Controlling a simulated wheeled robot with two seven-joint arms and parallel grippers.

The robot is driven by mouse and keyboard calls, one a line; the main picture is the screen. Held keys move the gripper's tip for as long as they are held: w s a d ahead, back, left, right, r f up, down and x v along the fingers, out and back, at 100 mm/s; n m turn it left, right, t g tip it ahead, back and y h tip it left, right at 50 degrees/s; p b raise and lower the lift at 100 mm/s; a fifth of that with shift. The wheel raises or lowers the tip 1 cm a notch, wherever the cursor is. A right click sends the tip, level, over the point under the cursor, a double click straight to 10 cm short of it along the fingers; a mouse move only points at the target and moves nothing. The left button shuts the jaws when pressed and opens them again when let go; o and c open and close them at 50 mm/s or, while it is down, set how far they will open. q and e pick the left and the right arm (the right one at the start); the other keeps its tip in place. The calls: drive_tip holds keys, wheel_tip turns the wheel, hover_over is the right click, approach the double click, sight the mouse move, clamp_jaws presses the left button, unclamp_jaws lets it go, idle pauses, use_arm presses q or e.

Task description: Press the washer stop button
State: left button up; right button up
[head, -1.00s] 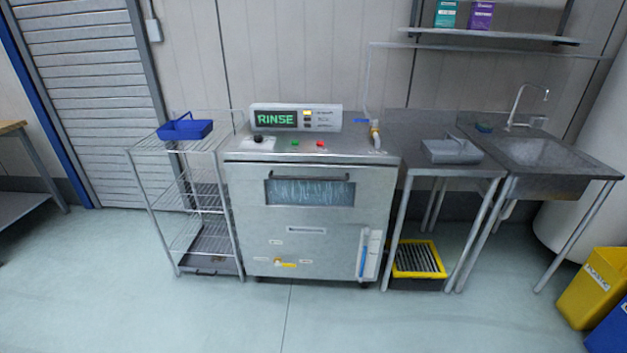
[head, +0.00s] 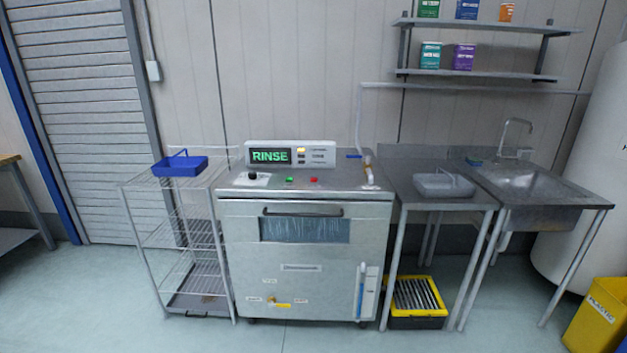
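The washer (head: 305,258) is a steel cabinet in the middle of the head view, with a window (head: 305,229) showing spray behind a front handle. Its display (head: 270,156) reads RINSE in green. On its top surface are a red button (head: 314,180), a green button (head: 290,180) and a black knob (head: 252,175) on a white plate. The red button is right of the green one; no label on it can be read. Neither of my grippers is in view.
A wire rack (head: 180,235) with a blue tote (head: 180,166) stands left of the washer. A steel table (head: 430,200) with a grey tote (head: 444,185) and a sink (head: 535,185) stand right. A yellow bin (head: 598,315) is at far right. The floor in front is clear.

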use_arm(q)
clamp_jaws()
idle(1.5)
